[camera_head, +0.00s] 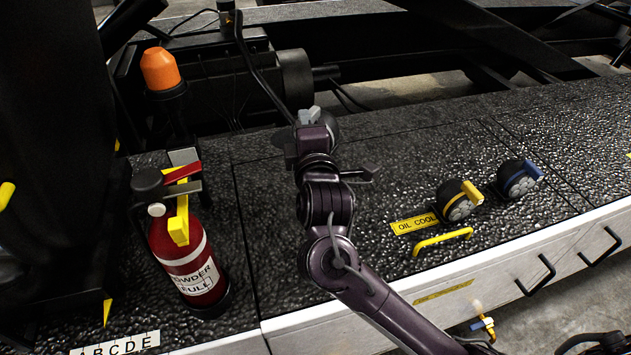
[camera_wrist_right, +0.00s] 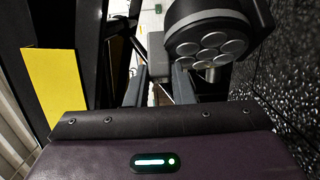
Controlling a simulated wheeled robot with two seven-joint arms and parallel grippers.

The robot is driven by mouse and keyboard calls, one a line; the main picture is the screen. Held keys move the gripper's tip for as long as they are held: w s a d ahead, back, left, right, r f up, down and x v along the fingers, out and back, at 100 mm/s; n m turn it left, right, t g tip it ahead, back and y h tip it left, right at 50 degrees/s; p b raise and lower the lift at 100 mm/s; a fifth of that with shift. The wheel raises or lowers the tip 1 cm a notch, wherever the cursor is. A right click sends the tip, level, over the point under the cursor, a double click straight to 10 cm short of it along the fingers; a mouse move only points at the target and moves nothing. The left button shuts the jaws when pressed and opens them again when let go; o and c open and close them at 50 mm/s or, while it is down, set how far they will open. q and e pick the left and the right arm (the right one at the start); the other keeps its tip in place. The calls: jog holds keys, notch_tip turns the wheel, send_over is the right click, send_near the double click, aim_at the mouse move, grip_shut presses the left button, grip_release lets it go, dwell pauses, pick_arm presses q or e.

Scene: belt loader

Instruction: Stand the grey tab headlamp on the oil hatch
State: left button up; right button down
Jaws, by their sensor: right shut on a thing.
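My right gripper (camera_head: 308,132) is above the black textured deck and is shut on the grey tab of a headlamp. The grey tab headlamp shows as a dark rounded body (camera_head: 329,126) just behind the gripper, partly hidden by it. In the right wrist view its round face with several lenses (camera_wrist_right: 208,46) hangs at the upper right, with the grey tab (camera_wrist_right: 158,54) between the fingers (camera_wrist_right: 158,88). The oil hatch carries a yellow "OIL COOL" label (camera_head: 414,224) and a yellow handle (camera_head: 442,240), to the right of the gripper. My left gripper is not in view.
A yellow tab headlamp (camera_head: 458,200) and a blue tab headlamp (camera_head: 518,179) stand right of the label. A red extinguisher (camera_head: 190,262) and an orange-topped beacon (camera_head: 160,70) stand at the left. The deck between gripper and label looks clear.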

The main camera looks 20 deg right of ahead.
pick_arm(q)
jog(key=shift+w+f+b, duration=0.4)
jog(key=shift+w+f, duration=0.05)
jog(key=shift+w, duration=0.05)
pick_arm(e)
notch_tip(320, 180, down, 14)
jog(key=shift+f, duration=0.1)
jog(key=c, duration=1.3)
grip_release()
jog(key=shift+f, duration=0.15)
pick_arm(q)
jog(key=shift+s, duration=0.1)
pick_arm(e)
jog(key=shift+o, duration=0.2)
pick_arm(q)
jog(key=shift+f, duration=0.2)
pick_arm(e)
jog(key=s+a, duration=0.1)
jog(key=s, duration=1.1)
